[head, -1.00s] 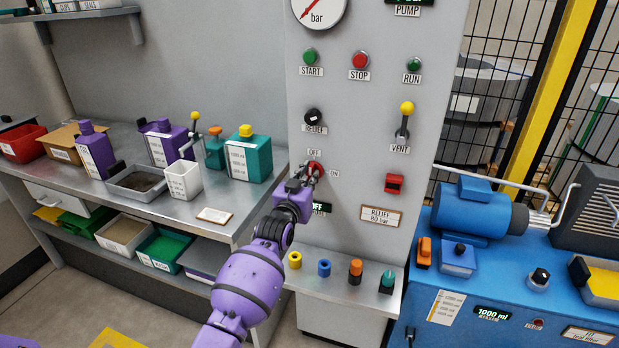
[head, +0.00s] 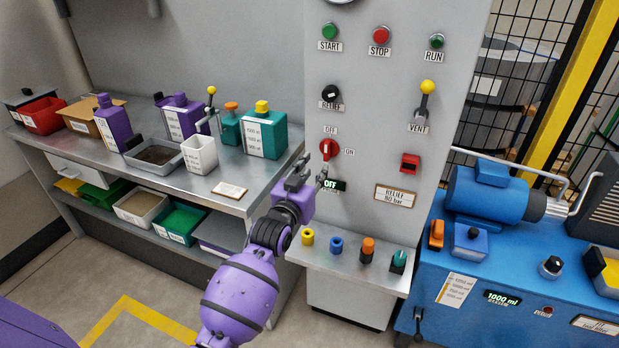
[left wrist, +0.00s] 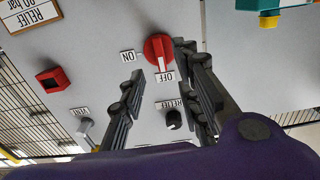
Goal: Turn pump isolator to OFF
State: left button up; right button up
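The pump isolator is a red rotary knob (head: 329,149) on the grey panel, with an OFF label above it and an ON label to its right. In the left wrist view the knob (left wrist: 157,48) has its white pointer towards the OFF label (left wrist: 167,76). The small display (head: 332,183) below the knob reads OFF in green. My left gripper (head: 312,178) is just below and left of the knob, apart from it. In the left wrist view its two fingers are spread and empty. My right gripper is not in view.
The relief knob (head: 330,96) and yellow-tipped vent lever (head: 427,100) are above the isolator; a red switch (head: 410,163) is right. A ledge (head: 350,262) with several coloured plugs lies below. A bench with bottles (head: 265,132) stands left, a blue pump unit (head: 490,200) right.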

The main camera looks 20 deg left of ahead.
pick_arm(q)
jog(key=shift+s, duration=1.7)
jog(key=s+d+f+m+g, duration=0.1)
jog(key=s+f+g, duration=0.1)
jog(key=s+f, duration=0.8)
jog(key=s+d+f+g, duration=0.2)
jog(key=s+f+g, duration=0.1)
jog(key=s+f, duration=0.6)
jog(key=s+f+g, duration=0.1)
jog(key=s+f, duration=0.3)
jog(key=s, duration=0.4)
jog(key=s+f+g, duration=0.2)
jog(key=s+f, duration=0.2)
jog(key=s, duration=0.5)
jog(key=s+f+g+p, duration=0.1)
jog(key=s+f, duration=0.3)
jog(key=s, duration=0.4)
jog(key=shift+s+d+f+n, duration=0.2)
jog(key=shift+s+n, duration=0.2)
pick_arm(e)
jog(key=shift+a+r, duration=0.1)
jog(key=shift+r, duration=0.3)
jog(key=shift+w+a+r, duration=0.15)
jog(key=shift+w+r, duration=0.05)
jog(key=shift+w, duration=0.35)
